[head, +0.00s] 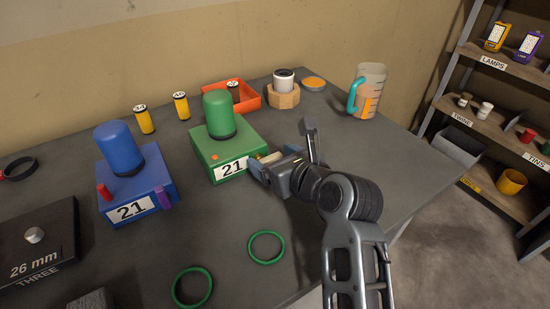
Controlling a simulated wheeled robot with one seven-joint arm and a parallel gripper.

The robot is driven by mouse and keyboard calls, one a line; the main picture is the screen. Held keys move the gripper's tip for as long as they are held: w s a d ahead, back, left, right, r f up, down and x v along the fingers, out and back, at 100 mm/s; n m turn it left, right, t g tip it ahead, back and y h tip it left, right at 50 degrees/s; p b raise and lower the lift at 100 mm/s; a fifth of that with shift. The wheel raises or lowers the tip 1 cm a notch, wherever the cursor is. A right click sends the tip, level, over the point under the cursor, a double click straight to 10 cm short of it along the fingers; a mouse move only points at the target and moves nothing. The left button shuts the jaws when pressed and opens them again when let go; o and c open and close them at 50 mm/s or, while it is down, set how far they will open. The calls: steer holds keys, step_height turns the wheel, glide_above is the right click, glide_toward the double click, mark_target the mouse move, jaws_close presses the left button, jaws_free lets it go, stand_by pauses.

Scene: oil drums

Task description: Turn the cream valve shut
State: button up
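A green box (207,153) with a green dome (217,112) and a "21" label stands near the middle of the table. A small cream part (270,157), which looks like the cream valve, shows at the box's right front corner, mostly hidden by my gripper. My gripper (262,168) reaches in from the right, with its tips at that corner beside the cream part. I cannot tell whether its fingers touch or enclose the part, or which way the valve is turned.
A blue box (150,187) with red and purple parts stands left of the green one. Yellow cylinders (144,120), an orange tray (248,97) and a jug (368,92) stand behind. Green rings (266,262) lie in front. A shelf (475,95) stands at right.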

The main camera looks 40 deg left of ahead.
steer(key=c, duration=0.9)
